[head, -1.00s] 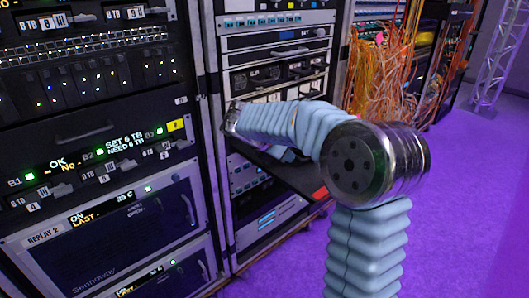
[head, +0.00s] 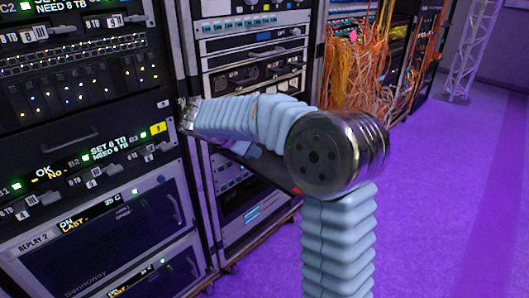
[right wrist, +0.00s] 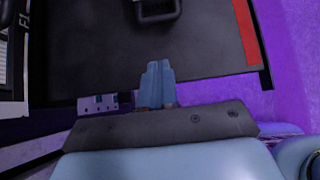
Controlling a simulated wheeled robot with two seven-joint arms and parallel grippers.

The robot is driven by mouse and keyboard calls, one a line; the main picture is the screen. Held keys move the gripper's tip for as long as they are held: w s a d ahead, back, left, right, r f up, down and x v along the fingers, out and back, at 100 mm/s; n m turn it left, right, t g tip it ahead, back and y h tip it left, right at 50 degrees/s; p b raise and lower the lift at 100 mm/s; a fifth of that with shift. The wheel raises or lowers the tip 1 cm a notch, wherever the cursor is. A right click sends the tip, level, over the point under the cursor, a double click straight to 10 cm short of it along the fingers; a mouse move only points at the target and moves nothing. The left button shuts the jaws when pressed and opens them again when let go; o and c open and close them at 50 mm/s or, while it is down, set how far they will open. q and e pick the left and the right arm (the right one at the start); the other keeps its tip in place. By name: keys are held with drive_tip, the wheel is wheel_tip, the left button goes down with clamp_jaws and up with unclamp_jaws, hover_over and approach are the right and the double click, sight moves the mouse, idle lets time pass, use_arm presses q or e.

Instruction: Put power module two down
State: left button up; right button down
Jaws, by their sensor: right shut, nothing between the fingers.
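My right gripper (right wrist: 157,85) has its two blue fingers together with nothing between them, in the right wrist view. Its fingertips are over the near edge of a dark flat shelf (right wrist: 95,45) with a red strip along one side. A dark handle-like part (right wrist: 158,10) stands on the shelf ahead of the fingertips, apart from them and cut off by the top edge. I cannot tell whether it belongs to power module two. My left gripper is not in view.
A rack with lit drive bays (head: 80,160) stands close at left. Another rack (head: 255,50) stands behind my right arm. Orange cables (head: 365,75) hang at its right. A metal truss (head: 470,50) stands far right. The purple floor (head: 450,200) at right is clear.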

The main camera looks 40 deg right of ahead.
drive_tip(key=v, duration=0.5)
drive_tip(key=shift+s+a+r, duration=0.1)
drive_tip(key=shift+a+r, duration=0.1)
drive_tip(key=shift+f, duration=0.1)
